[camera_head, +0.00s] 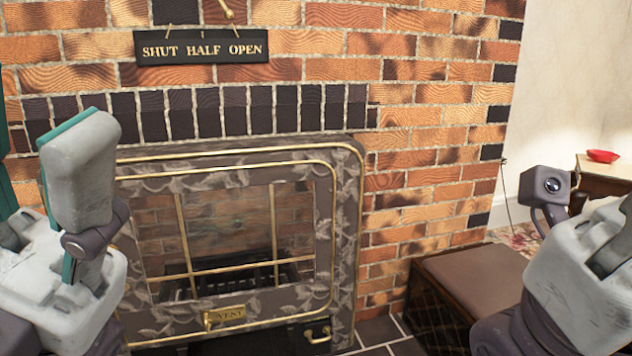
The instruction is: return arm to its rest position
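My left arm (80,180) comes in from the left edge, with grey and teal links folded upright in front of the left side of the fireplace. My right arm (590,270) comes in from the lower right, with a dark link ending in a round lens-like face. I see no fingers of either gripper in this view, so I cannot see whether they hold anything.
A fireplace door (345,220) with a glass pane stands in the brick wall. Above hang a "SHUT HALF OPEN" sign (201,46) and a brass lever (226,10). A low brown box (470,280) and a side table with a red dish (603,156) stand right.

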